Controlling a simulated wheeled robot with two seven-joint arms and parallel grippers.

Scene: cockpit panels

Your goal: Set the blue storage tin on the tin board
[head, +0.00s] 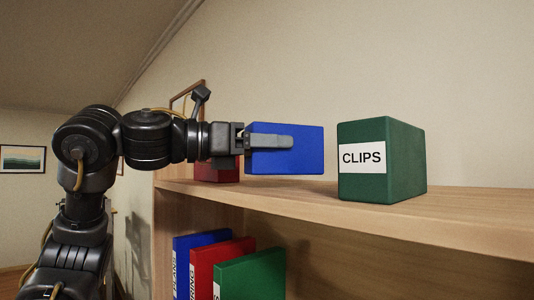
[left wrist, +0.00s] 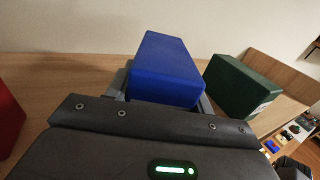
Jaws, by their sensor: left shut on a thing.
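The blue storage tin (head: 309,160) is held by my left gripper (head: 290,142), whose fingers are shut along its sides. The tin is level, over the wooden board (head: 470,215) that tops the shelf unit, between a red tin and a green tin. I cannot tell whether its base touches the board. In the left wrist view the blue tin (left wrist: 165,68) stands out beyond the gripper, and the wooden board (left wrist: 60,85) shows to its left. My right gripper is not in view.
The green tin (head: 407,160) labelled CLIPS stands to the right, with a gap to the blue one. The red tin (head: 218,172) is partly hidden behind my left gripper. Blue, red and green binders (head: 250,275) stand on the lower shelf. A wall is behind.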

